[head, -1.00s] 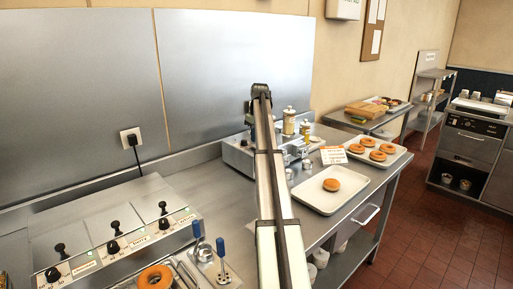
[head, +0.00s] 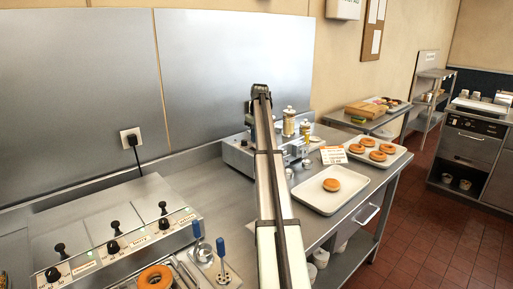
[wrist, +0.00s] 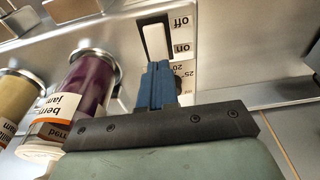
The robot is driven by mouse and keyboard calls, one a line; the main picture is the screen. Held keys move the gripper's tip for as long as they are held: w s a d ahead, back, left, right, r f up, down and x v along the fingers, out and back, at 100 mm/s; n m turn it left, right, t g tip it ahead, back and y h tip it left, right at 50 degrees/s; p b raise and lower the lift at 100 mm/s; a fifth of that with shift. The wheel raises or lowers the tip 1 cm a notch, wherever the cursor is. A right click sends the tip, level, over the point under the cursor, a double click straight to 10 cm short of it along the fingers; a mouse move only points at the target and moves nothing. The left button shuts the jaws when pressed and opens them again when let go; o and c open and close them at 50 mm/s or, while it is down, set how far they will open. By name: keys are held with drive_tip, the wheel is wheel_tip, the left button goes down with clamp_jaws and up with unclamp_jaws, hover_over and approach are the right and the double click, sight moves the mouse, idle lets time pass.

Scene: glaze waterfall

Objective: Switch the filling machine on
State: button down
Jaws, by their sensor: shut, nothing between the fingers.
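The filling machine (head: 239,155) is a grey metal unit at the back of the counter, partly hidden behind my arm in the head view. In the wrist view its panel (wrist: 217,45) carries a white rocker switch (wrist: 156,42) in a dark frame, with "off" and "on" labels beside it. I cannot tell which way the rocker is pressed. My gripper (wrist: 155,68) is shut and empty, its blue fingertips at the "on" end of the switch. I cannot tell whether they touch it. The head view does not show the fingertips.
A jar of berry jam (wrist: 92,75) and a yellow-filled jar (wrist: 18,95) are left of the fingers in the wrist view. Right of my arm are a tray (head: 315,205) with a doughnut and another tray with several. A fryer-like unit with knobs (head: 110,235) stands at left.

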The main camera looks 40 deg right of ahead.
drive_tip(key=shift+f, duration=0.9)
idle(0.6)
drive_tip(key=shift+r, duration=3.55)
